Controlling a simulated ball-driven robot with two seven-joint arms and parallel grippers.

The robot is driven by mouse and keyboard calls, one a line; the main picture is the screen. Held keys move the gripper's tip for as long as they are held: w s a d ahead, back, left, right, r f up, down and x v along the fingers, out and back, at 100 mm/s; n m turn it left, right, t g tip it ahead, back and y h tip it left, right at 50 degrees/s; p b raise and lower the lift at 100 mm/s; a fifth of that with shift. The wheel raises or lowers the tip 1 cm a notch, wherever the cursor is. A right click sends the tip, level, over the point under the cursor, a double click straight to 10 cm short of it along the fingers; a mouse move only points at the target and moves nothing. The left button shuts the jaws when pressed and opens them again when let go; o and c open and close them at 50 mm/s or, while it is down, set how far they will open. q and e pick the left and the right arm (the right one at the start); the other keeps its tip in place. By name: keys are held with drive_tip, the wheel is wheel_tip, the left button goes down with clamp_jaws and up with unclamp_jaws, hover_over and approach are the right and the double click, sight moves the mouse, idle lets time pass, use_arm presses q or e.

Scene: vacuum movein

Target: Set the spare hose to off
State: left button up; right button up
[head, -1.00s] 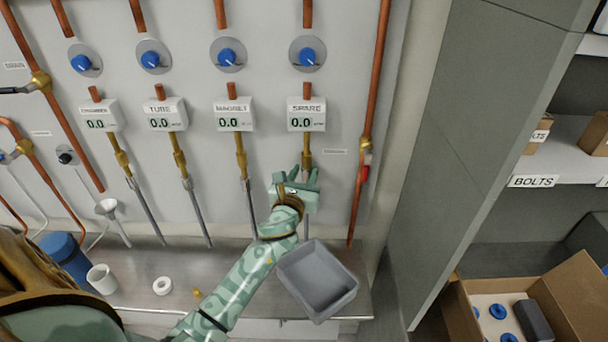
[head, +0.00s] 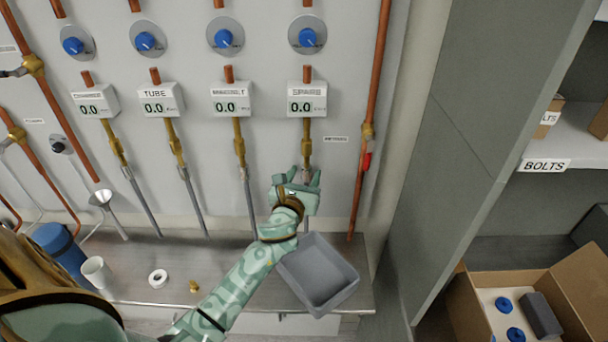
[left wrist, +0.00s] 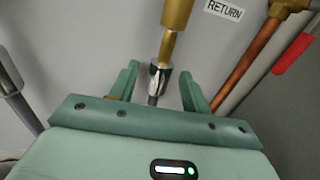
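The spare hose line runs down the wall panel under the SPARE gauge (head: 307,100), which reads 0.0. Its blue knob (head: 307,38) is above the gauge. A brass fitting (head: 307,130) hangs below the gauge and also shows in the left wrist view (left wrist: 177,14). Below it is a silver hose coupling (left wrist: 161,78). My left gripper (head: 307,178) is in front of the lower end of this line. Its fingers are spread, one on each side of the coupling, with visible gaps. In the head view the gripper hides part of the hose. My right gripper is not in view.
The MAGNET hose line (head: 240,150) hangs to the left. A copper pipe with a red handle (head: 367,161) is close on the right. A grey bin (head: 320,275) stands on the bench below my left forearm. A grey cabinet side (head: 450,130) bounds the right.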

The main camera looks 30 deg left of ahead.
use_arm(q)
drive_tip(key=b+v, duration=0.1)
drive_tip(key=v, duration=1.5)
drive_tip(key=shift+s, duration=0.2)
